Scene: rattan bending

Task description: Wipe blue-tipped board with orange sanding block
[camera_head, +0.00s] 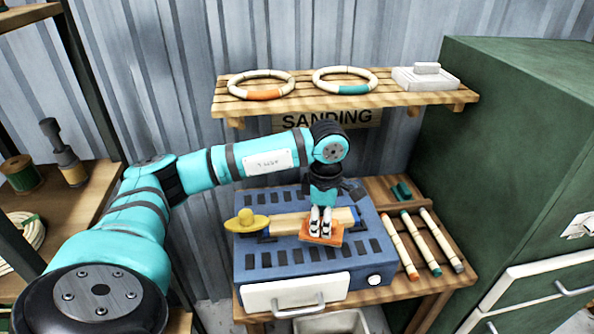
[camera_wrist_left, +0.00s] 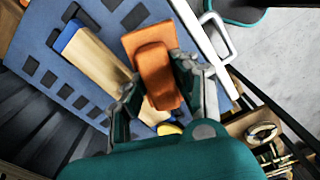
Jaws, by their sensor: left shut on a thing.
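My left gripper (camera_head: 321,222) points down over the blue slotted bench (camera_head: 290,262) and is shut on the orange sanding block (camera_head: 312,238). In the left wrist view the gripper's fingers (camera_wrist_left: 160,92) close on the block's raised grip, and its flat orange base (camera_wrist_left: 146,38) shows beyond. The pale wooden board (camera_head: 284,222) lies across the bench top, its blue tip (camera_wrist_left: 68,35) clear in the left wrist view. The block is beside the board's front edge; I cannot tell whether they touch. A yellow knob-like piece (camera_head: 247,221) sits at the board's left end. My right gripper is out of view.
Three rods with coloured tips (camera_head: 422,243) lie on the wooden table right of the bench. A small green piece (camera_head: 401,191) is behind them. A shelf (camera_head: 350,99) with two rings hangs above. A green cabinet (camera_head: 510,130) stands right, and a wooden rack (camera_head: 70,215) left.

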